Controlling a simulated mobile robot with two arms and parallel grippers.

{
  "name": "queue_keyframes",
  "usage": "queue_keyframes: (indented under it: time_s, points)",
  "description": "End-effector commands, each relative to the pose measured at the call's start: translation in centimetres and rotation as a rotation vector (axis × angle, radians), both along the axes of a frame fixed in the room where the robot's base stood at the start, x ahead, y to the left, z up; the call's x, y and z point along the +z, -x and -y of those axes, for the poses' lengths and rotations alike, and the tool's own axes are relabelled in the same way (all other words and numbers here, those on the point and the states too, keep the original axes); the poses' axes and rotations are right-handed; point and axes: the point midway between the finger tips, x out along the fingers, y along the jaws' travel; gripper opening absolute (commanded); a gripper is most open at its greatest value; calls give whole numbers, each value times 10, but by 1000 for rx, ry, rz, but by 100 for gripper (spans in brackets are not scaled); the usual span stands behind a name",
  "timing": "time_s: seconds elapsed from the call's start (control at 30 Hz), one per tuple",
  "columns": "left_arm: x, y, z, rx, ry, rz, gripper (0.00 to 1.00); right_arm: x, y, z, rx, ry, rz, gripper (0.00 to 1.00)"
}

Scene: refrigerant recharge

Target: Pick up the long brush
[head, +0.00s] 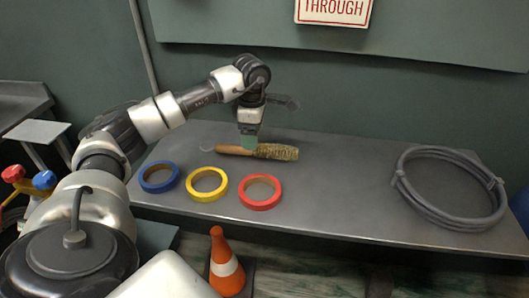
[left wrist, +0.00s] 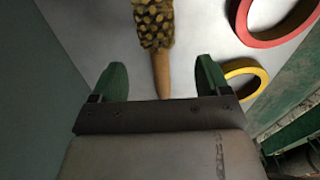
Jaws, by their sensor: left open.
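The long brush (head: 278,152) lies on the grey table, with a wooden handle to the left and a mottled yellow-brown bristle head to the right. My left gripper (head: 250,145) is over the handle, pointing down, with green fingertips. In the left wrist view the brush head (left wrist: 154,22) is at the top and the handle runs down between the two spread fingers (left wrist: 161,80). The gripper is open, a finger on each side of the handle with gaps. Whether the fingers reach down to the handle's height is hard to tell. My right gripper is not in view.
Blue (head: 146,181), yellow (head: 206,197) and red (head: 260,205) tape rolls lie in front of the brush. A coiled grey hose (head: 408,194) is at the table's right. An orange cone (head: 223,265) stands before the table (head: 345,190). The table between brush and hose is clear.

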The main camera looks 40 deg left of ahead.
Motion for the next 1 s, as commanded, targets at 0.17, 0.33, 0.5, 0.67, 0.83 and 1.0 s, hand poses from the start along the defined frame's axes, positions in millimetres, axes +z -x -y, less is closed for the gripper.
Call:
queue_keyframes:
  time_s: [0.17,0.33,0.5,0.67,0.83,1.0]
  points:
    - [-16,-2,2,-1,2,-1,77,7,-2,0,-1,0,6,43]
    - [-43,-6,4,0,2,-1,77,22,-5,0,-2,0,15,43]
    - [-55,-6,4,0,2,1,77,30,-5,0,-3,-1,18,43]
    - [-56,-6,4,-1,3,2,77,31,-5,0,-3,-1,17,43]
    - [-55,-6,4,-1,3,2,60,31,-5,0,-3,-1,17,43]
    - [-55,-6,4,-1,3,2,34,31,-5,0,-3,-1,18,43]
